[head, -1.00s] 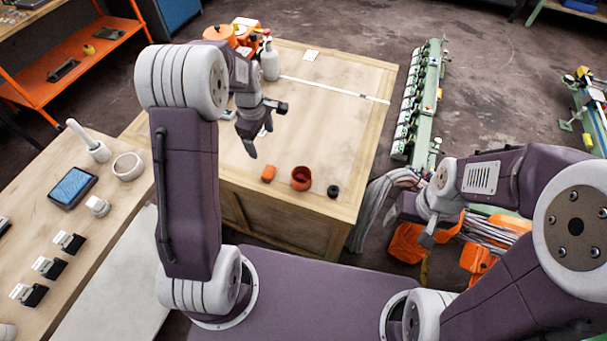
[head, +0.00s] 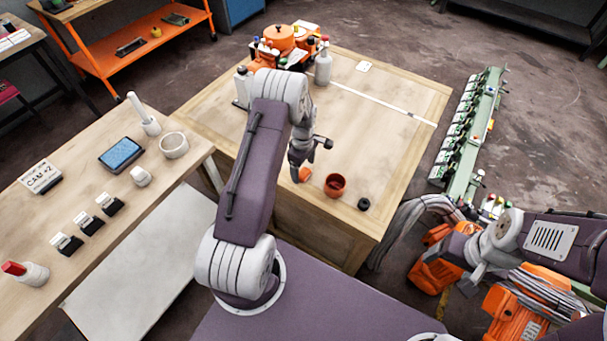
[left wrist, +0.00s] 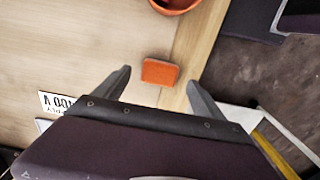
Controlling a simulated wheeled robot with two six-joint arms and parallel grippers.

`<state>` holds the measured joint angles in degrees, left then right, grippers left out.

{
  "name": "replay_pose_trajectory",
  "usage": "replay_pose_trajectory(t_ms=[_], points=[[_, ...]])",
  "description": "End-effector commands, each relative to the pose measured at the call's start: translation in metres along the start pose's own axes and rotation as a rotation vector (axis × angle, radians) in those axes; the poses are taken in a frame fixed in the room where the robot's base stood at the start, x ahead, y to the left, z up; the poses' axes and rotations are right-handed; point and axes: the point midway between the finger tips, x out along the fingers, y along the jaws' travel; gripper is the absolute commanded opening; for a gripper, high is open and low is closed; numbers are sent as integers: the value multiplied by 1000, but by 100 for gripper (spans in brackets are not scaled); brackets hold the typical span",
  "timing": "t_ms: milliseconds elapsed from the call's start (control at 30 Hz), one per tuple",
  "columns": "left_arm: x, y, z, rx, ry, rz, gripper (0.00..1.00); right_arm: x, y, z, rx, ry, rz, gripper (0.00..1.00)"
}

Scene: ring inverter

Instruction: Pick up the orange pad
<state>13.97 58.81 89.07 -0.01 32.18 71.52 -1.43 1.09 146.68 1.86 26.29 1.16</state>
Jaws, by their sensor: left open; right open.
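The orange pad (left wrist: 160,72) is a small block on the wooden table, between the two spread fingers in the left wrist view. My left gripper (left wrist: 159,80) is open and empty above the table, with the pad ahead of its jaws. In the head view the pad (head: 305,174) is partly hidden by the left gripper (head: 299,168), which hangs right beside it. I cannot tell how far the fingertips are above the table. My right gripper (head: 435,258) is open and empty, off the table's right side.
An orange-red cup (head: 335,185) and a black ring (head: 364,204) stand right of the pad. Bottles and an orange pot (head: 285,38) stand at the back. A side bench (head: 60,210) with small devices is at the left. The table's middle right is clear.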

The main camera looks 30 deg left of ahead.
Motion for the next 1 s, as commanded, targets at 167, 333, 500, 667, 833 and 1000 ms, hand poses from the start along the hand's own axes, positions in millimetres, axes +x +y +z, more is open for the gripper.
replay_pose_trajectory(t_ms=[167,333,500,667,833,1000], points=[[23,0,0,0,0,1,80,0,0,0,0,0,0,75],[25,1,0,0,0,2,80,0,0,0,0,0,0,75],[24,1,0,0,0,1,47,0,0,0,0,0,0,75],[24,1,0,0,0,1,15,0,0,0,0,0,0,75],[24,1,0,0,0,2,15,0,0,0,0,0,0,75],[13,1,0,0,1,3,15,0,0,0,0,0,0,75]])
